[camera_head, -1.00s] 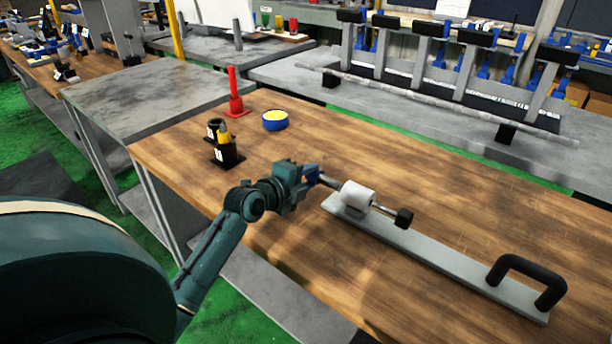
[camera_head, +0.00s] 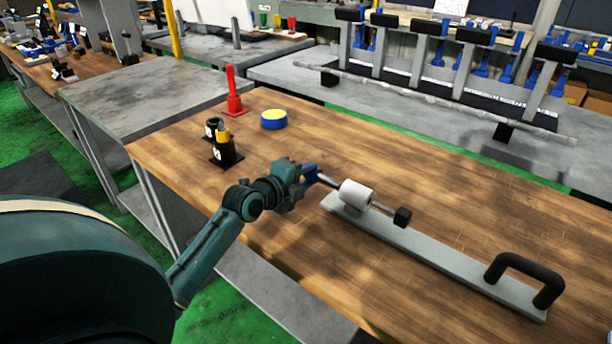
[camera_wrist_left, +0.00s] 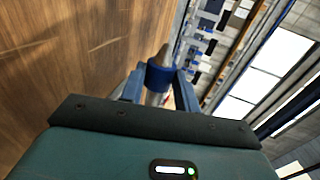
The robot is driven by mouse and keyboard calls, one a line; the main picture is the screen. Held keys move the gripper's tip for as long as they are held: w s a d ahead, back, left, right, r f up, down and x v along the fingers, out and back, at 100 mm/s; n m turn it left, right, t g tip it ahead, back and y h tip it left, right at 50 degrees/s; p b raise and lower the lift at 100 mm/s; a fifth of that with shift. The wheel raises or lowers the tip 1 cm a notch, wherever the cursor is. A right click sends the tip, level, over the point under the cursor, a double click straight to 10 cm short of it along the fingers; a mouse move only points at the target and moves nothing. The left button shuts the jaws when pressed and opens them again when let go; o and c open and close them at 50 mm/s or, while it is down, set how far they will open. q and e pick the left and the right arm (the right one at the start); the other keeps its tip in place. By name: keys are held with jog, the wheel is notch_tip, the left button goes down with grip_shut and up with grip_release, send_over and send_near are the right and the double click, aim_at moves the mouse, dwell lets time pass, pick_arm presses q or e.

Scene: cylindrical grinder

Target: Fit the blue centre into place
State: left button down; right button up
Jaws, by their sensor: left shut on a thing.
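My left gripper (camera_head: 311,171) is at the left end of the grey bar, shut on the blue centre (camera_wrist_left: 160,77). In the left wrist view the centre shows as a blue collar with a pale metal tip pointing away between my fingers (camera_wrist_left: 159,88). In the head view my fingers mostly hide it. A thin metal rod runs from near my fingers to a white cylinder (camera_head: 356,194) above the bar (camera_head: 430,252). A black block (camera_head: 402,216) is at the rod's other end. Whether the tip touches the rod cannot be told. My right gripper is out of view.
A black arched handle (camera_head: 525,270) stands on the bar's right end. Black holders with a yellow piece (camera_head: 223,136), a red post (camera_head: 234,100) and a blue tin with yellow top (camera_head: 274,120) stand at the back left. The wooden table (camera_head: 450,185) is clear behind the bar.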

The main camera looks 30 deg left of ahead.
aim_at(336, 188)
pick_arm(q)
jog(key=shift+d+r, duration=0.15)
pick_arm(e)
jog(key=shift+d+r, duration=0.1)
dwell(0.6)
pick_arm(q)
jog(key=shift+d+p, duration=0.6)
jog(key=shift+d, duration=0.1)
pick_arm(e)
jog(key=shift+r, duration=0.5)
pick_arm(q)
jog(key=shift+s+d+p, duration=0.1)
jog(key=shift+d+p, duration=0.5)
jog(key=shift+d, duration=0.5)
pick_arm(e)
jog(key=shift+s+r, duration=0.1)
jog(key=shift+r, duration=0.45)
pick_arm(q)
jog(key=shift+s+d+p, duration=0.1)
jog(key=shift+d+p, duration=0.45)
jog(key=shift+d, duration=0.45)
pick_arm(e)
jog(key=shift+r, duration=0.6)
pick_arm(q)
jog(key=shift+d+p, duration=0.35)
jog(key=shift+d, duration=0.4)
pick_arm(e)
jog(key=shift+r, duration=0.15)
